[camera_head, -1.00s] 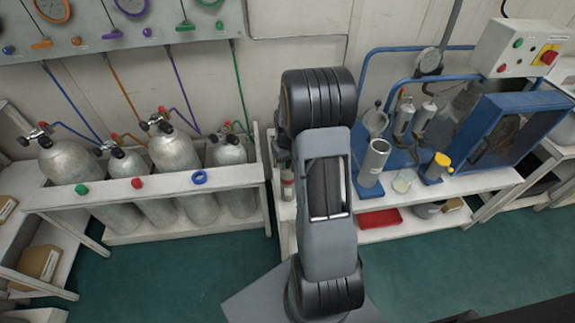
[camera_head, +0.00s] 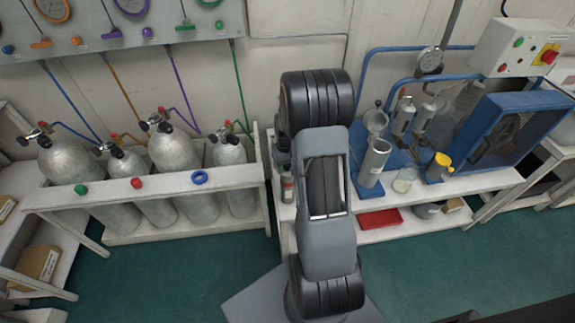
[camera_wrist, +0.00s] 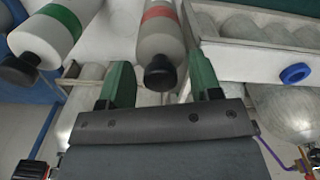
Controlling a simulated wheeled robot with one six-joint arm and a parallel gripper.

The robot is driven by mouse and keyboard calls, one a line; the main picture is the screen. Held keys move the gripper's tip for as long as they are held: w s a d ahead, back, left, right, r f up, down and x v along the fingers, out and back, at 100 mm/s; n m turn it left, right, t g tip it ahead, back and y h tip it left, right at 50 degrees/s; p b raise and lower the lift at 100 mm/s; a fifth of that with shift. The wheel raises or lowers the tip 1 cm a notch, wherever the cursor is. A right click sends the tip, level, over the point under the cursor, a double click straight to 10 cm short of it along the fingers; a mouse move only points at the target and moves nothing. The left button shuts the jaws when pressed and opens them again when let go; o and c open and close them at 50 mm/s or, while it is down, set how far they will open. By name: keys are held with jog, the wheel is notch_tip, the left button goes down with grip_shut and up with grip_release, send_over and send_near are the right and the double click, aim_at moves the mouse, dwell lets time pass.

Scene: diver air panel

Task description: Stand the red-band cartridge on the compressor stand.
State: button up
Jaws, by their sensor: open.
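The red-band cartridge (camera_wrist: 160,40) is a pale cylinder with a red band and a black end cap, seen in the wrist view. My gripper (camera_wrist: 160,68) is open, with one green finger on each side of the cap end. Gaps show beside the cap, and I cannot tell whether either finger touches. In the head view a small red-marked cylinder (camera_head: 288,188) shows at the left edge of my arm, which hides my gripper. The blue compressor assembly (camera_head: 520,125) stands on the white bench at right. I cannot single out its stand with certainty.
A white cylinder rack (camera_head: 155,192) with a blue ring (camera_head: 200,177) stands left of my arm. A grey tube (camera_head: 374,160), jar (camera_head: 404,180) and yellow-topped item (camera_head: 438,167) crowd the right bench.

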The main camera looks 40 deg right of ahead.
notch_tip(320, 180, up, 12)
jog(key=p, duration=0.1)
jog(key=s+a+r+n+t, duration=0.1)
jog(key=s+a+r, duration=0.2)
jog(key=s+a, duration=0.3)
jog(key=s+a+r+n+t, duration=0.1)
jog(key=s+a+r+t, duration=0.1)
jog(key=s+a+r, duration=0.2)
jog(key=shift+s+a, duration=1.75)
jog(key=shift+a, duration=2.3)
